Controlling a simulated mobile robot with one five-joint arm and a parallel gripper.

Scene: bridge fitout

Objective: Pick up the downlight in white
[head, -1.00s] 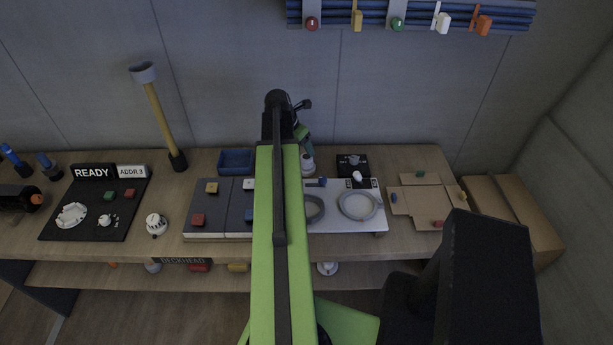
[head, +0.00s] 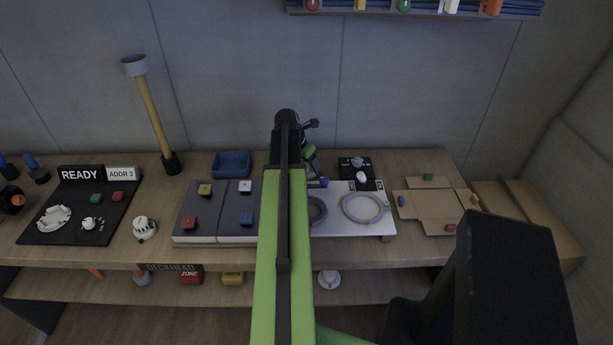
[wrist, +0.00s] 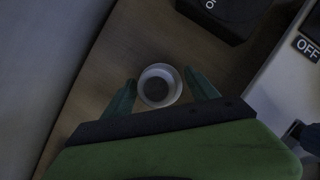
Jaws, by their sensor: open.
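A small white round fitting with a grey centre, apparently the downlight (wrist: 159,87), stands on the wooden bench in the wrist view. My gripper (wrist: 160,76) is open, with one green finger on each side of it. Gaps show between the fitting and both fingers, and nothing is held. In the head view my gripper (head: 311,158) is over the back of the bench, partly behind my arm, and I cannot make out the fitting there.
A black switch box (head: 356,166) and a white panel with rings (head: 388,211) are right of my gripper. A blue tray (head: 232,164) stands to the left. The wall is close behind. Cardboard pieces (head: 432,207) lie at the right. Another white round fitting (head: 329,280) sits on the lower shelf.

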